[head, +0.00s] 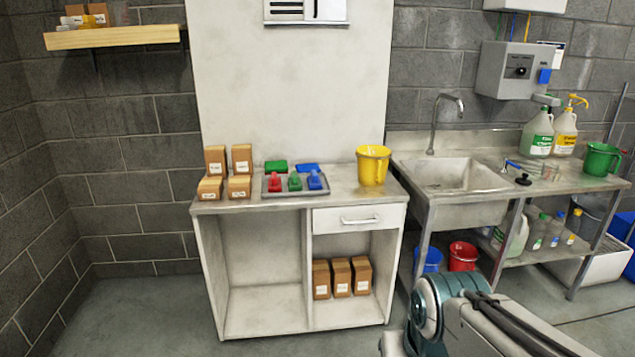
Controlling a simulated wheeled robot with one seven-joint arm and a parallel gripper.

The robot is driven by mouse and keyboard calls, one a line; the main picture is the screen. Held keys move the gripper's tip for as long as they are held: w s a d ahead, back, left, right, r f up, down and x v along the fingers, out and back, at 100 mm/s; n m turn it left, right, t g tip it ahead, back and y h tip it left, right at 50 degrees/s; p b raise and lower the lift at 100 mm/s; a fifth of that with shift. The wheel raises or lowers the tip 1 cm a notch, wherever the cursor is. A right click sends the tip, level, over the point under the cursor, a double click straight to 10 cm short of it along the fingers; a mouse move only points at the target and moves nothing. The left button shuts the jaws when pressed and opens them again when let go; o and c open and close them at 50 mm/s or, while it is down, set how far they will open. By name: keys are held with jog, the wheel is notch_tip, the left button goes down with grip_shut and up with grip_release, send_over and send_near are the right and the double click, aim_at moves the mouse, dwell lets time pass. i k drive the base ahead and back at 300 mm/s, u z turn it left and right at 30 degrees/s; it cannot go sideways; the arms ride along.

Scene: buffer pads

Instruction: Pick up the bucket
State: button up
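A yellow bucket (373,167) stands upright on the right end of the white cabinet's top, with a handle at its right side. A green bucket (600,160) stands on the right end of the steel sink bench. A red bucket (463,257) and a blue bucket (428,259) sit low under the sink, partly behind the bench's leg and frame. Part of my arm shows at the bottom right, well in front of the furniture. My gripper cannot be seen.
The white cabinet (262,321) bears small boxes (215,160) and a grey tray (272,189) with red, green and blue items. Right of it is a sink (455,175) with a tall tap (436,125). Jugs (538,133) stand behind. The floor at left is clear.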

aim_at(372, 160)
jog(key=u, duration=0.95)
jog(key=i, duration=1.6)
jog(key=z, duration=0.8)
jog(key=i, duration=1.05)
jog(key=z, duration=1.15)
jog(key=i, duration=0.35)
jog(key=z, duration=0.3)
